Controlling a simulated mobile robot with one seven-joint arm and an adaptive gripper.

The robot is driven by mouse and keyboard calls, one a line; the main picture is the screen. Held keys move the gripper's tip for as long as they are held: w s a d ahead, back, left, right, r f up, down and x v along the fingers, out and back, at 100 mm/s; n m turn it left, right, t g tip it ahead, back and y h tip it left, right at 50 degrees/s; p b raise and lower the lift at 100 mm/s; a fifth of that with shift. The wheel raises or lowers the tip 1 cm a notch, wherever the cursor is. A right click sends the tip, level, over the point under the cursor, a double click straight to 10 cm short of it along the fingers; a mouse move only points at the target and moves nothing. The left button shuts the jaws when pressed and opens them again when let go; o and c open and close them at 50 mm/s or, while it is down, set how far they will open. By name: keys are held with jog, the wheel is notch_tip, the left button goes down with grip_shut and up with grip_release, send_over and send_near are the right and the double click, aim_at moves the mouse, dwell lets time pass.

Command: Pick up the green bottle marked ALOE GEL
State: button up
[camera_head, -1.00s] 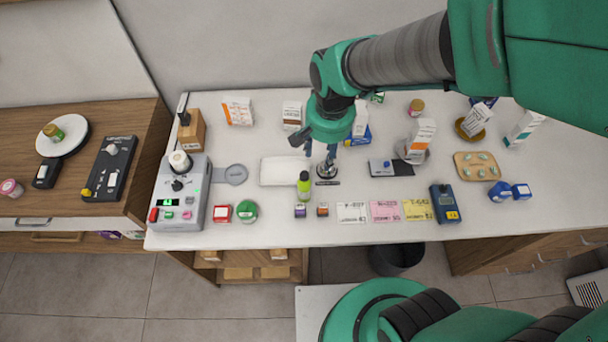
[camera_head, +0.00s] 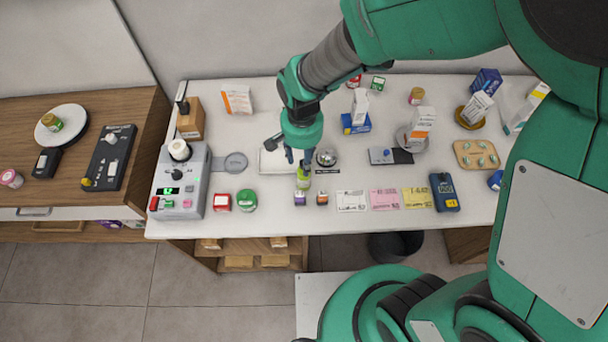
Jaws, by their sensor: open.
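The green bottle (camera_head: 303,179) stands upright on the white counter, in front of the white tray (camera_head: 270,165). Its marking is too small to read. My gripper (camera_head: 297,160) points down directly above and slightly behind the bottle. Its dark fingers are open and overlap the bottle's top in the picture. I cannot tell whether they touch it. The bottle's cap is mostly hidden by the gripper.
A silver bell (camera_head: 326,157) stands close on the right. A green-lidded jar (camera_head: 246,199) and red box (camera_head: 221,202) are left. Paper cards (camera_head: 385,199) lie right.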

aim_at(304, 182)
notch_tip(304, 182, down, 8)
jog(key=shift+f+b, duration=0.15)
jog(key=shift+b, duration=0.6)
jog(key=shift+d+f+b, duration=0.15)
jog(key=shift+f+b, duration=0.5)
jog(key=shift+f, duration=2)
jog(key=c, duration=1)
jog(key=shift+r, duration=0.1)
jog(key=shift+r+p, duration=1.05)
jog(key=shift+r, duration=3.9)
